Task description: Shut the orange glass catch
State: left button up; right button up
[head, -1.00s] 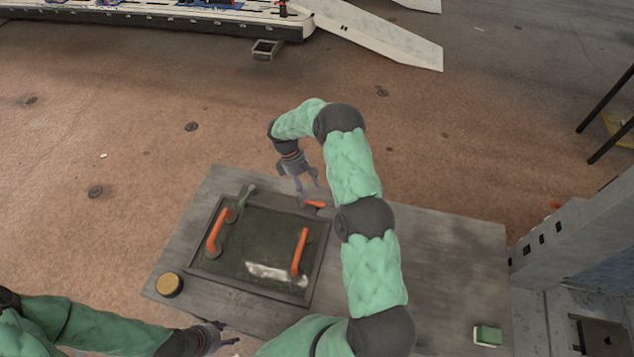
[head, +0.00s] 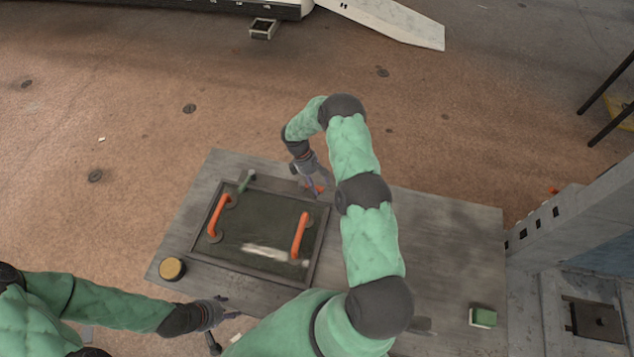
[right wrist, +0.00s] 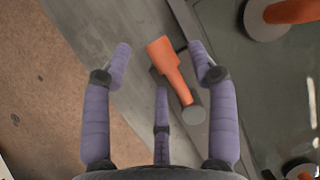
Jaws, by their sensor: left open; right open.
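The orange glass catch (head: 319,188) is at the far right corner of the glass frame (head: 313,262), mostly covered by my right gripper in the head view. In the right wrist view the orange catch (right wrist: 168,64) shows its round grey pivot, and its lever points away from the glass. My right gripper (head: 314,190) is open above the catch. In the right wrist view its fingers (right wrist: 159,52) stand on either side of the lever, with contact not clear. My left gripper (head: 224,308) is open and empty near the bench's front left.
The dark glass pane (head: 262,225) carries two orange handles (head: 218,214) (head: 299,234). A green catch (head: 246,181) is at the far left. A yellow-topped round item (head: 172,269) and a green block (head: 483,316) are on the bench (head: 450,245).

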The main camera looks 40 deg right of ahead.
jog(key=shift+s+f, duration=0.1)
jog(key=shift+f, duration=0.2)
grip_shut()
